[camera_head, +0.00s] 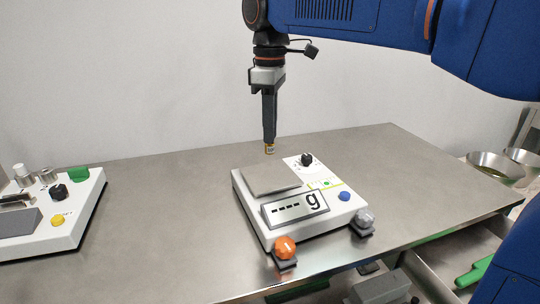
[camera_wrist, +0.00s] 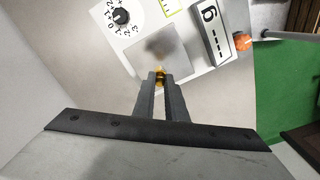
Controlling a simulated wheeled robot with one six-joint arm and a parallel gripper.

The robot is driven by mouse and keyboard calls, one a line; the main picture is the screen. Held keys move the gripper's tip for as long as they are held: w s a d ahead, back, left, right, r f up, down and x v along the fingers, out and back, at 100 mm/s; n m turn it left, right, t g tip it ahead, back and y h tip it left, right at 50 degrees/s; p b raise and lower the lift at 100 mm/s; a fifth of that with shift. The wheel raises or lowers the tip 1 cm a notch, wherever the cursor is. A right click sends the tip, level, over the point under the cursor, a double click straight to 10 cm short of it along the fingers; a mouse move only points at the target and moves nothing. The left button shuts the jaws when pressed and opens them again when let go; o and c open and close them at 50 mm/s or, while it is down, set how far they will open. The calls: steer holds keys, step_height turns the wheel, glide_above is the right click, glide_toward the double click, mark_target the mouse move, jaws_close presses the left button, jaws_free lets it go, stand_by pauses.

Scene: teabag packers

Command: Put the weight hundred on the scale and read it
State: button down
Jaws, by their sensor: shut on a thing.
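The scale (camera_head: 310,216) is a white box on the table with a grey square weighing plate (camera_head: 270,179) and a tilted display (camera_head: 295,209) that reads "---- g". My gripper (camera_head: 269,146) points down above the far side of the plate. It is shut on a small brass-coloured weight (camera_head: 269,150). In the wrist view the weight (camera_wrist: 161,79) sits between the fingertips, near the edge of the plate (camera_wrist: 158,50). It appears held above the scale, apart from the plate. Any marking on the weight is too small to read.
A second white device (camera_head: 75,222) with silver weights (camera_head: 23,175) and a yellow button stands at the left. An orange knob (camera_head: 285,247) and a grey knob (camera_head: 363,219) stand at the scale's front. Bowls (camera_head: 495,167) are at the right. The table between the devices is clear.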

mark_target(270, 153)
steer(key=shift+f, duration=3.15)
steer(key=c, duration=1.8)
jaws_free()
steer(key=shift+f, duration=0.1)
step_height(270, 153, up, 12)
steer(key=shift+r, duration=0.1)
